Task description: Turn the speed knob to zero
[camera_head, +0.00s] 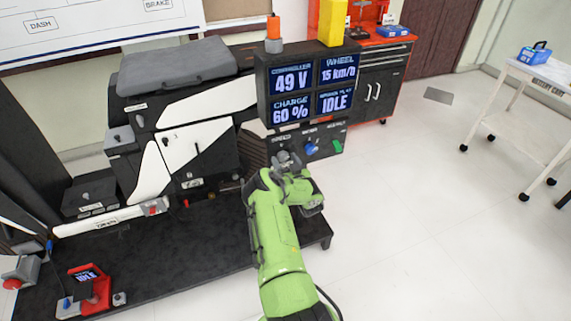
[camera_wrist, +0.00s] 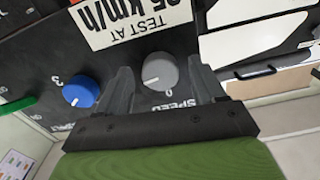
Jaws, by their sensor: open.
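The grey speed knob (camera_wrist: 163,68) is on the dark panel in the wrist view, above an upside-down "SPEED" label and a "0" mark. Its white pointer line points toward the lower left, off to the left of the 0. My gripper (camera_wrist: 160,75) is open, with one finger on each side of the knob; I cannot tell whether either touches it. In the head view my gripper (camera_head: 287,162) is at the left end of the panel under the display and largely hides the speed knob. The display (camera_head: 308,88) reads wheel 15 km/h and IDLE.
A blue knob (camera_wrist: 81,93) sits close beside my left-hand finger in the wrist view. A green switch (camera_head: 338,146) is farther right on the panel in the head view. A "TEST AT" label (camera_wrist: 125,18) is above the knobs. The black platform (camera_head: 185,262) lies below.

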